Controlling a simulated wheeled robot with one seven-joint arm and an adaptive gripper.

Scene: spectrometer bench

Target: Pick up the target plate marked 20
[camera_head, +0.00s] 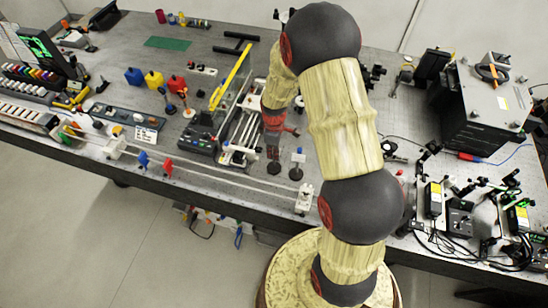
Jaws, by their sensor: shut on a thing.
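My gripper (273,134) points down over the middle of the bench, right of the metal rail frame. It is shut on what seems to be the target plate, on a thin post above a round dark base (273,168). The plate is mostly hidden by the fingers, and no number 20 can be read. I cannot tell whether that base touches the bench.
The rail frame with a yellow bar (231,78) stands close left. A white post mount (304,198) is near the front edge. Red and blue markers (167,166) stand at front left. A grey instrument box (487,105) and cabled devices fill the right side.

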